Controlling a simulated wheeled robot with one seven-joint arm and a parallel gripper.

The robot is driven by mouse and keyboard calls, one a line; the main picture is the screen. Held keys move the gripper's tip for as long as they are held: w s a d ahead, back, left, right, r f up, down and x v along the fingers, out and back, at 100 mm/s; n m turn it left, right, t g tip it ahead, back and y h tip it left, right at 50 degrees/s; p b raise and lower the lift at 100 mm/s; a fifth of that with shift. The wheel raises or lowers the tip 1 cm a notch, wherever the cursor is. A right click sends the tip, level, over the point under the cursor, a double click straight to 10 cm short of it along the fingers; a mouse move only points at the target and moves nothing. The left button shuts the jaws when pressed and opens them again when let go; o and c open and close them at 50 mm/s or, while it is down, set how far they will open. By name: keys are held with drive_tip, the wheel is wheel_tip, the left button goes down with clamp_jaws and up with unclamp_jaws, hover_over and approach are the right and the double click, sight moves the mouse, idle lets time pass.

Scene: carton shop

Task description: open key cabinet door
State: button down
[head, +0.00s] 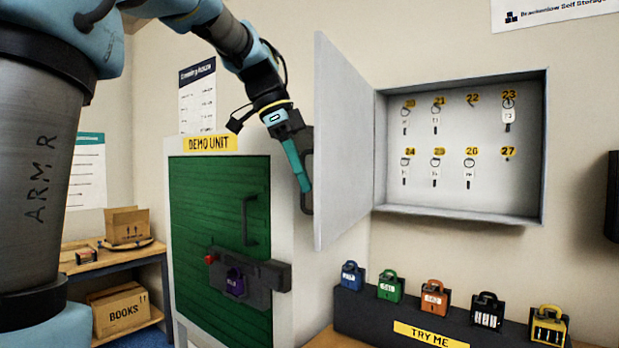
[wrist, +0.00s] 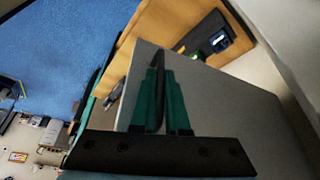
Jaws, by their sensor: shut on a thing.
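The grey key cabinet (head: 460,212) hangs on the wall at the right of the head view. Its door (head: 345,150) stands wide open, swung out to the left, and the hooks with tagged keys inside are in plain view. My gripper (head: 304,187) is at the outer face of the door, by its dark handle (head: 308,165). In the wrist view the green fingers of my gripper (wrist: 160,100) are shut around the thin dark handle bar (wrist: 158,85), with the grey door panel (wrist: 220,105) behind. The fingertips are partly hidden in the head view.
Several coloured padlocks (head: 433,297) stand on a dark display block (head: 370,318) below the cabinet. A demo unit with a green shutter (head: 210,205) stands behind my arm to the left. A shelf with cartons (head: 120,308) is at far left.

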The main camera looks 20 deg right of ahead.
drive_tip(key=c, duration=0.9)
unclamp_jaws()
drive_tip(key=v, duration=1)
drive_tip(key=shift+w+a+r+b, duration=0.1)
drive_tip(key=shift+r+b, duration=0.2)
drive_tip(key=shift+r, duration=0.1)
drive_tip(key=shift+f, duration=0.1)
